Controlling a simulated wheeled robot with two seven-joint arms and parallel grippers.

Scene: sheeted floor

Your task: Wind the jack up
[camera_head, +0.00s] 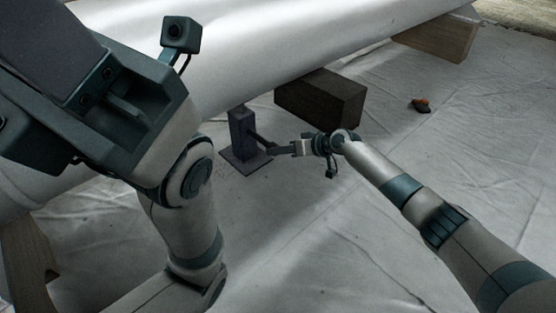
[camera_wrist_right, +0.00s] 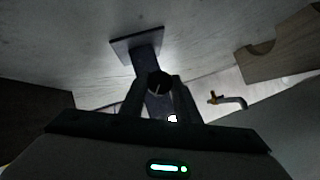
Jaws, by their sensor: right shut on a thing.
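The jack (camera_head: 241,132) is a dark upright post on a flat square base plate (camera_head: 236,163), standing on the sheet under the large white pipe (camera_head: 300,45). In the right wrist view its plate (camera_wrist_right: 122,43) lies beyond my fingers. My right gripper (camera_head: 277,150) reaches in from the right, low beside the post. It is shut on the jack's crank handle (camera_wrist_right: 160,83), whose dark round end shows between the fingers in the wrist view. Part of the crank is hidden by the fingers. My left gripper's housing (camera_head: 125,105) is large and close at upper left; its fingertips cannot be made out.
A dark brown block (camera_head: 320,97) sits under the pipe, just behind my right wrist. A wooden cradle (camera_head: 440,38) supports the pipe at far right. A small orange and dark object (camera_head: 421,104) lies on the sheet. The sheet at lower centre is clear.

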